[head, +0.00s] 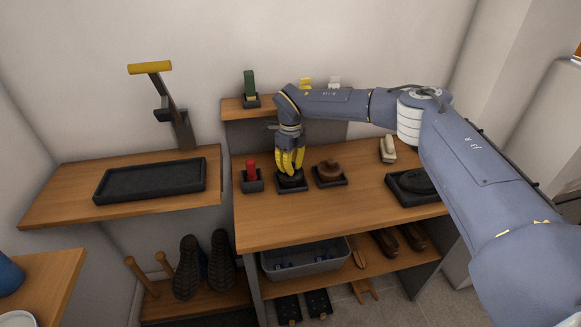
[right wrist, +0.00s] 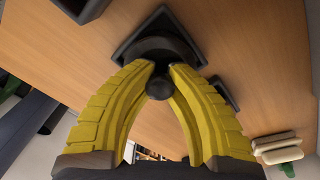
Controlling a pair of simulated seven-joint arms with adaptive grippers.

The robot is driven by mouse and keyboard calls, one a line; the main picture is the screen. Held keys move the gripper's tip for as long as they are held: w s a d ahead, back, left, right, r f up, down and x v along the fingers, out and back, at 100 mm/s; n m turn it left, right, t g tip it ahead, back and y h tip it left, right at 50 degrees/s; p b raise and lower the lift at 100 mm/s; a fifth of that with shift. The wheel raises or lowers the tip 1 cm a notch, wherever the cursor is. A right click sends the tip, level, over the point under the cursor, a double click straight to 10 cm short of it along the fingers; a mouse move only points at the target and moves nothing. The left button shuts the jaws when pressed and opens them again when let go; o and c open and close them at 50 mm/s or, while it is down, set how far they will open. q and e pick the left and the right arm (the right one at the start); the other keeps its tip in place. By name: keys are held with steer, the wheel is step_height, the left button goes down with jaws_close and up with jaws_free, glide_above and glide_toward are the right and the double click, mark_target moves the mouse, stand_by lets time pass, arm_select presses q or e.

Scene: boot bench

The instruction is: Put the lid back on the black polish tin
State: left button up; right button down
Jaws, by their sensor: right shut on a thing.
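My right gripper (head: 290,168) points down over a small black square tray (head: 293,188) on the bench. Its yellow fingers are shut on the round knob of the black lid (right wrist: 159,86), which shows between the fingertips in the right wrist view. A dark round body (head: 291,179) shows directly under the fingers in the head view. The fingers and lid cover most of the black polish tin, so I cannot tell whether the lid touches it or is just above it. My left gripper is not in view.
A red-topped item (head: 251,172) in a dark holder stands close on the left. A brown round item (head: 330,170) on a dark tray stands close on the right. A cream brush (head: 388,150) and a larger black tray (head: 408,200) lie further right. The bench front is clear.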

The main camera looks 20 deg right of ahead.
steer(key=c, duration=0.8)
jaws_free()
steer(key=shift+o, duration=0.2)
steer(key=shift+r, duration=0.1)
steer(key=shift+r, duration=3.4)
steer(key=shift+c, duration=0.3)
jaws_close()
